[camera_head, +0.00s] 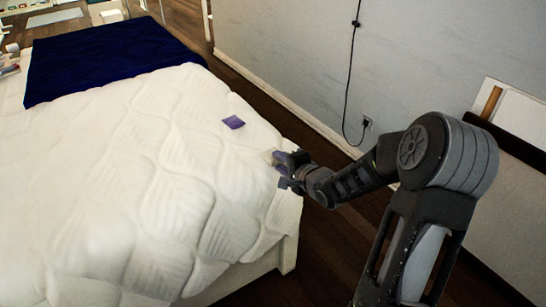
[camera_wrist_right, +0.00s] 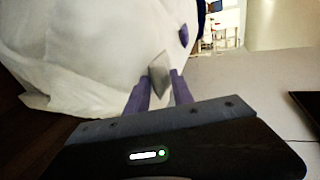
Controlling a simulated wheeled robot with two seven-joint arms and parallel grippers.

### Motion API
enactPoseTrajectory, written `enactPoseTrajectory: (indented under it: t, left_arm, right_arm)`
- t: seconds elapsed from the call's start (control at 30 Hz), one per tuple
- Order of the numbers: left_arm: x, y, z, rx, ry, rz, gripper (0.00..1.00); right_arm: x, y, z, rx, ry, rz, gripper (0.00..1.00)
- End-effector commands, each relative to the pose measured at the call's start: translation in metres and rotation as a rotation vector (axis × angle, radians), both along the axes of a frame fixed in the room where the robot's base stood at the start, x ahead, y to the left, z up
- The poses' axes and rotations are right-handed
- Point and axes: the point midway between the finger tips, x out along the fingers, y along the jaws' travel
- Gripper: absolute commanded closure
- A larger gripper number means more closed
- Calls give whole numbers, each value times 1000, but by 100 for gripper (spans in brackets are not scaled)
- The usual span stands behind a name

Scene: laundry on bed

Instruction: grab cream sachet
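The cream sachet (camera_wrist_right: 159,74) shows in the right wrist view as a small pale diamond between the tips of my right gripper's purple fingers. In the head view the cream sachet (camera_head: 268,156) is a small pale patch at the bed's right edge, partly hidden by the gripper. My right gripper (camera_head: 283,170) is at that edge, beside the sachet; it also shows in the wrist view (camera_wrist_right: 161,82). Its fingers stand apart, with the sachet in or just beyond the gap. I cannot tell whether they touch it. My left gripper is not in view.
A purple sachet (camera_head: 233,122) lies farther up the white quilt (camera_head: 130,180). A dark blue blanket (camera_head: 105,60) covers the far end of the bed. The wall (camera_head: 300,50) stands to the right, with a strip of wooden floor (camera_head: 335,235) beside the bed.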

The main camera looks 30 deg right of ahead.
Motion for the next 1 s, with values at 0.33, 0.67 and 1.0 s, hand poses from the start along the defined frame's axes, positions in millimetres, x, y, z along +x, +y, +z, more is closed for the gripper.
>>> enactPoseTrajectory:
  t: [0.33,0.67,1.0]
  left_arm:
    - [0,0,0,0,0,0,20]
    - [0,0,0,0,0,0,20]
    - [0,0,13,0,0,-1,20]
  right_arm:
    - [0,0,0,0,1,0,100]
    - [0,0,-1,0,1,0,100]
    - [0,0,32,-2,-2,0,100]
